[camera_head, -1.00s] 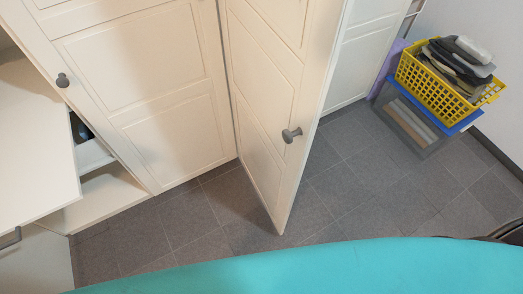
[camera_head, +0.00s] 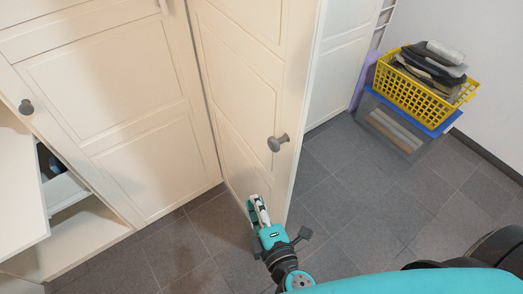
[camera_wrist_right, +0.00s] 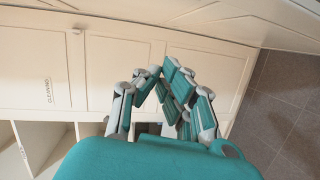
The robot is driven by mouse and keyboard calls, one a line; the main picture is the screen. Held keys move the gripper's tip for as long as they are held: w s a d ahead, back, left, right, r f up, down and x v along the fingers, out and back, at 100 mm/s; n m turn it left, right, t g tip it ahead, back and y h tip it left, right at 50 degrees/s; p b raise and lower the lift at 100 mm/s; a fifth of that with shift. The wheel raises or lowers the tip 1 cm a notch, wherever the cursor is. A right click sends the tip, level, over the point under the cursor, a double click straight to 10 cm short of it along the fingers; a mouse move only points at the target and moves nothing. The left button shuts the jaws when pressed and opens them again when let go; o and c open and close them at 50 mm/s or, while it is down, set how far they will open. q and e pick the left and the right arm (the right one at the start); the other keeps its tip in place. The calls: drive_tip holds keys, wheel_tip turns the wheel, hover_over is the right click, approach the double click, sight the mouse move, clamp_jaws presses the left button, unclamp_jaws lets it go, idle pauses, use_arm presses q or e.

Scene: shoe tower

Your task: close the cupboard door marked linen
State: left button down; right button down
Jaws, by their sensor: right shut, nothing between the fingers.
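A cream panelled cupboard door (camera_head: 243,95) stands open in the middle of the head view, with a grey knob (camera_head: 278,142) near its free edge. No linen marking is readable on it. My right gripper (camera_head: 257,206) is at the foot of this door, in front of its lower part. I cannot tell whether it touches the door. In the right wrist view its fingers (camera_wrist_right: 160,76) are drawn together, with nothing held. My left gripper is in neither view.
A closed cream door (camera_head: 110,100) is at the left. In the wrist view a door reads CLEANING (camera_wrist_right: 48,91). Open shelving (camera_head: 85,235) is at lower left. A yellow basket (camera_head: 405,95) with dark folded items stands at the right. Grey floor (camera_head: 350,215) is clear between.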

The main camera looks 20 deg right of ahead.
wheel_tip(320, 180, up, 8)
drive_tip(key=d+t, duration=0.1)
drive_tip(key=t, duration=0.1)
drive_tip(key=w+d+p, duration=0.3)
drive_tip(key=w+p, duration=0.3)
drive_tip(key=w, duration=0.5)
drive_tip(key=shift+d+n, duration=0.2)
drive_tip(key=shift+n, duration=0.1)
